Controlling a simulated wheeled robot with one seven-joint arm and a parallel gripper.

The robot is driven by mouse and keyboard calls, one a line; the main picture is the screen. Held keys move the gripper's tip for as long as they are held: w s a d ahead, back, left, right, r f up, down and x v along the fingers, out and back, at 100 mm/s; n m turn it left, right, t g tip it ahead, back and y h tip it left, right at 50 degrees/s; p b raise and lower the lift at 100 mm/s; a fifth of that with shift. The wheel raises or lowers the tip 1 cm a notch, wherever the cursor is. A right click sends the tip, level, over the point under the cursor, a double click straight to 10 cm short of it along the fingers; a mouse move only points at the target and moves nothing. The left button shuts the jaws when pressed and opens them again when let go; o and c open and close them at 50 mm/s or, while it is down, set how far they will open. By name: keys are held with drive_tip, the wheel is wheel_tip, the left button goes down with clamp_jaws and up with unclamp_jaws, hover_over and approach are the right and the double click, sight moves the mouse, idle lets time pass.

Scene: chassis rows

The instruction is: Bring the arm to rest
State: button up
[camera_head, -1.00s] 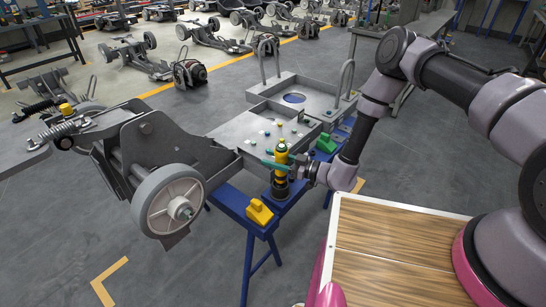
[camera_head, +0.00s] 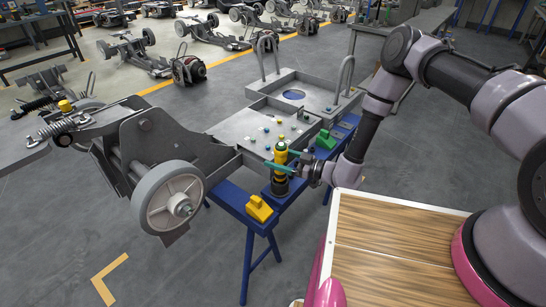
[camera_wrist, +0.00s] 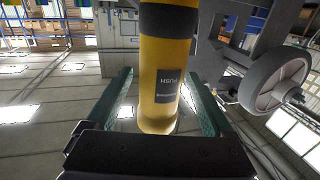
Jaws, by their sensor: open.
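My gripper (camera_head: 287,161) is open at the blue stand, with its teal fingers spread beside the yellow tool. The upright yellow tool (camera_head: 280,156) has dark bands and a green top, and it stands on the stand's near part. In the wrist view the yellow tool (camera_wrist: 160,75) rises between the two fingers (camera_wrist: 160,105), with visible gaps on both sides. A label reading "PUSH" shows on it. My arm reaches in from the right, bent at a high elbow.
A yellow block (camera_head: 259,208) sits on the blue stand (camera_head: 232,196). A green block (camera_head: 325,140) is beyond the tool. A grey chassis wheel (camera_head: 167,201) stands to the left. A grey tray (camera_head: 267,133) holds small parts. Open floor lies in front.

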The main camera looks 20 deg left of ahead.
drive_tip(key=s+d, duration=0.1)
drive_tip(key=d, duration=0.8)
drive_tip(key=d+r+n+g+h, duration=0.3)
drive_tip(key=d+r+n+g, duration=0.1)
drive_tip(key=r+n, duration=1)
drive_tip(key=d+r+n+g+h, duration=0.2)
drive_tip(key=d+r+n+g, duration=0.15)
drive_tip(key=r+n, duration=1.05)
drive_tip(key=s+d+r+n+t+h, duration=0.3)
drive_tip(key=d+r+n+t, duration=0.1)
drive_tip(key=d+r+n, duration=0.3)
drive_tip(key=s+d+r+n+t+h, duration=0.4)
drive_tip(key=d+r+n, duration=0.4)
drive_tip(key=d+r, duration=0.1)
drive_tip(key=s+d+r+n+t+h, duration=0.3)
drive_tip(key=s+d+r+n+t, duration=0.1)
drive_tip(key=d+r+n, duration=0.4)
drive_tip(key=shift+d+h, duration=0.4)
drive_tip(key=shift+d, duration=0.85)
drive_tip(key=shift+s+t, duration=0.1)
drive_tip(key=shift+t, duration=0.15)
